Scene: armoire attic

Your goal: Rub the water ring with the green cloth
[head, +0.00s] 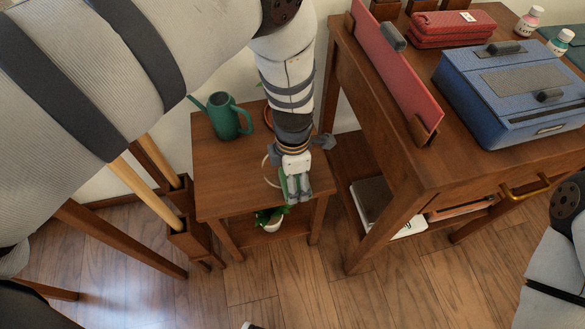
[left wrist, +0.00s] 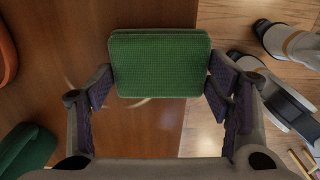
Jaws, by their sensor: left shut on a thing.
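My left gripper (head: 297,193) is shut on the green cloth (left wrist: 160,63), a folded, thick-looking rectangular pad. The left wrist view shows the cloth held between the two fingers (left wrist: 160,85) over the small wooden table (head: 230,185). In the head view only a little green shows at the fingers. The water ring (head: 267,172) is a pale curve on the tabletop, partly hidden by the gripper. In the left wrist view pale arcs of it (left wrist: 139,103) show beside and below the cloth. I cannot tell whether the cloth touches the table. My right gripper is out of view.
A green watering can (head: 228,116) and an orange pot (head: 268,118) stand on the table's back part. A potted plant (head: 270,219) sits below. A taller desk (head: 450,170) on the right carries a blue box (head: 515,90) and an upright red panel (head: 395,75).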

